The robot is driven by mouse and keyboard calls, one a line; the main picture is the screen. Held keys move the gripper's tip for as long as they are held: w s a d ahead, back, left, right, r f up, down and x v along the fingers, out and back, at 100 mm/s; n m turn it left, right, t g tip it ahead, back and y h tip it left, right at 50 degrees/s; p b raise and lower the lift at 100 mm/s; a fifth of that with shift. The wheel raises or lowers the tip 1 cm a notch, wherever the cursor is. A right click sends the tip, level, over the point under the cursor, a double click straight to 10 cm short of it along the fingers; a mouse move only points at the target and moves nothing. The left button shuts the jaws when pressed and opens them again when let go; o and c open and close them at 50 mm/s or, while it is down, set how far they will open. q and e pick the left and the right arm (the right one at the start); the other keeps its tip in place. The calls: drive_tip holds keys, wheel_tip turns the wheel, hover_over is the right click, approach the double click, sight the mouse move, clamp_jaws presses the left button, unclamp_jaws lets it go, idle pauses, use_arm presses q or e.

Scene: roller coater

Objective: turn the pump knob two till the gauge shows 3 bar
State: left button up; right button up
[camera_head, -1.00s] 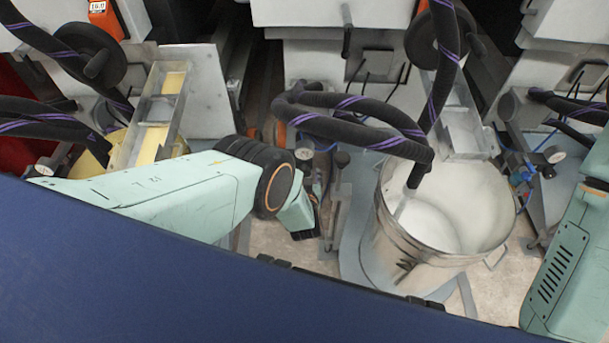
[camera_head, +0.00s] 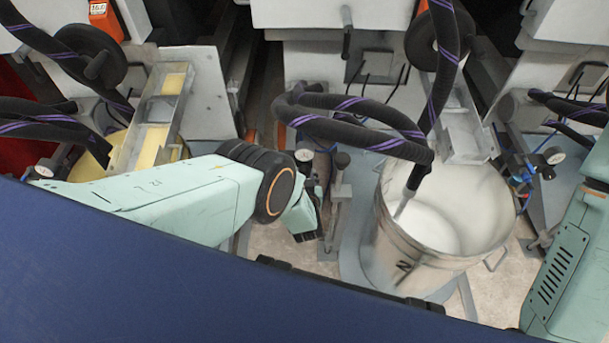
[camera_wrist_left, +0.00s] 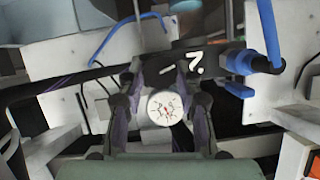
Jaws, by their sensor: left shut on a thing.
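My left gripper shows in the left wrist view (camera_wrist_left: 165,78), with its two dark fingers on either side of a pump part. It is shut on the pump knob, which is mostly hidden between the fingers. The round white gauge (camera_wrist_left: 165,107) shows between the fingers, with a red needle pointing roughly upward. Its numbers are too small to read. In the head view a gauge dial (camera_head: 304,155) sits just beyond my left wrist, and the fingers are largely hidden there. My right arm is at the right edge, with its gripper out of view.
A metal bucket (camera_head: 425,260) with pale liquid stands right of my left wrist. Black hoses with purple stripes (camera_head: 350,120) hang over it. A blue hose (camera_wrist_left: 268,30) is close to the gripper. Another gauge (camera_head: 554,156) is at the right.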

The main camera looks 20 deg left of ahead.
use_arm(q)
drive_tip(key=shift+d+m+y, duration=0.1)
drive_tip(key=shift+m+y, duration=0.8)
drive_tip(key=shift+m, duration=0.3)
drive_tip(key=o, duration=1.2)
drive_tip(key=shift+c, duration=0.2)
drive_tip(key=shift+d, duration=0.1)
drive_tip(key=v, duration=0.7)
drive_tip(key=shift+s+r, duration=0.1)
drive_tip(key=shift+s, duration=0.05)
